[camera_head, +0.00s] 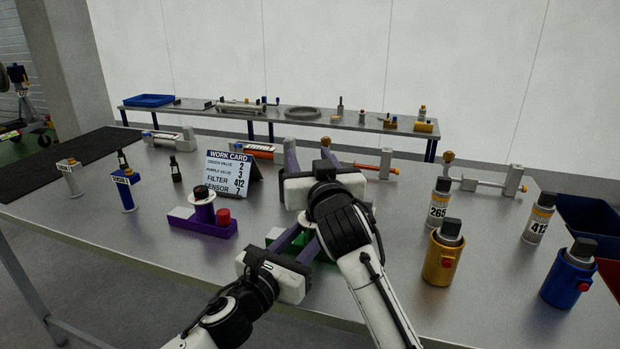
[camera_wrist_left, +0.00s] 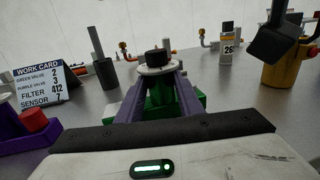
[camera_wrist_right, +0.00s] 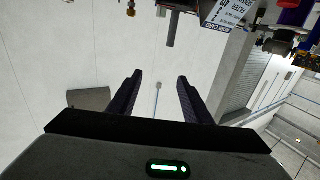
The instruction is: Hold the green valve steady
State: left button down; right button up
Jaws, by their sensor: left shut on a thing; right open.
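My left gripper (camera_head: 298,240) is shut on the green valve (camera_wrist_left: 158,97). In the left wrist view the purple fingers sit on either side of the green body. A pale disc with a black knob (camera_wrist_left: 155,57) tops the valve. In the head view the green valve (camera_head: 322,256) is mostly hidden by my arms and grippers. My right gripper (camera_head: 310,160) is open and empty, raised above the table behind the left one. In the right wrist view its fingers (camera_wrist_right: 158,90) are apart with nothing between them.
A purple valve (camera_head: 203,226) with a red block stands left. The work card (camera_head: 234,174) reads green valve 2, purple valve 3, filter 412, sensor 7. A gold canister (camera_head: 442,260), a blue one (camera_head: 566,280) and bottles 265 (camera_head: 438,204) and 412 (camera_head: 538,220) stand right.

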jog(key=shift+r, duration=0.4)
jog(key=s+d+f+n+g+y, duration=0.35)
jog(key=s+d+f+y, duration=0.2)
jog(key=s+f, duration=0.45)
jog(key=r+x, duration=0.1)
jog(key=x, duration=1)
jog(key=shift+a+n+t+y, duration=0.45)
jog(key=shift+a, duration=0.1)
jog(key=shift+w, duration=0.15)
jog(key=c, duration=1.1)
